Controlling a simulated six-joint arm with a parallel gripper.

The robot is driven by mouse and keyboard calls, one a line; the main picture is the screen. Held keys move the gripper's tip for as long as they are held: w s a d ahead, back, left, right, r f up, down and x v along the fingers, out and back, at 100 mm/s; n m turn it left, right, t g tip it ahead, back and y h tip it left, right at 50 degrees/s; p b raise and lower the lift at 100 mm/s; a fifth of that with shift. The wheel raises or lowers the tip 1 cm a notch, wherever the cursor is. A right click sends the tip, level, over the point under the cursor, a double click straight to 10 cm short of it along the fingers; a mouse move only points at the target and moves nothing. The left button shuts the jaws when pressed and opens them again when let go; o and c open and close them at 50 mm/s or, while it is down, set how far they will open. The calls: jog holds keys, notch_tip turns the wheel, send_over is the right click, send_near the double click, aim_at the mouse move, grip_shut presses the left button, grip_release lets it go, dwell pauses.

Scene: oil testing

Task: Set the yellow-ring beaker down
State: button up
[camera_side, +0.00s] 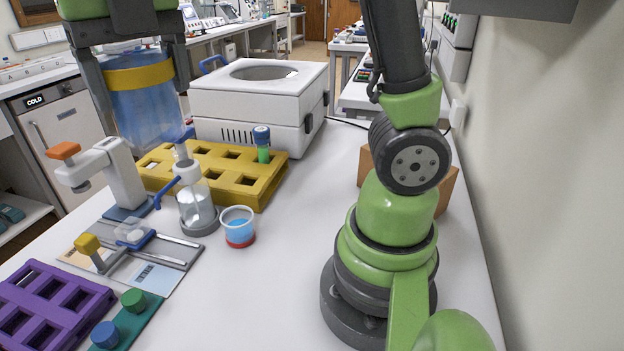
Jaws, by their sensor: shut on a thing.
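The yellow-ring beaker (142,112) is a clear blue cylinder with a yellow band around its upper part. It is at the upper left of the side view, close to the camera. My gripper (135,85) comes down from above with one finger on each side of it and is shut on it. The beaker looks upright. Its lower part is partly behind the white device with the orange knob, and I cannot tell its height over the table.
A yellow rack (235,178) with a blue-capped tube (262,142), a white centrifuge-like box (258,100), a glass bottle (196,205), a red-based cup (238,228), a white device (120,170) and a purple rack (45,310) crowd the left. The table's middle front is clear.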

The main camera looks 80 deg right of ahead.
jog(key=w+d+m, duration=0.3)
jog(key=d+m, duration=0.1)
jog(key=d, duration=0.7)
jog(key=shift+w+d+m, duration=0.2)
jog(key=shift+d+m, duration=0.1)
jog(key=shift+m, duration=0.1)
jog(key=d+m, duration=0.1)
jog(key=d, duration=0.1)
jog(key=d+m, duration=0.1)
jog(key=d, duration=0.2)
jog(key=d+m, duration=0.1)
jog(key=d, duration=0.2)
jog(key=shift+s+d+r, duration=0.1)
jog(key=shift+s+d, duration=0.1)
jog(key=shift+s, duration=0.15)
jog(key=s+d+m, duration=0.1)
jog(key=d, duration=0.2)
jog(key=s+d+m, duration=0.1)
jog(key=d, duration=0.2)
jog(key=s+d+m, duration=0.2)
jog(key=d, duration=0.2)
jog(key=shift+s, duration=0.1)
jog(key=s+d+m, duration=0.3)
jog(key=s+d, duration=0.3)
jog(key=d, duration=0.1)
jog(key=shift+s+d+f+m, duration=0.2)
jog(key=shift+s+f+m, duration=0.05)
jog(key=shift+m, duration=0.15)
notch_tip(320, 180, down, 28)
jog(key=shift+w+a, duration=0.15)
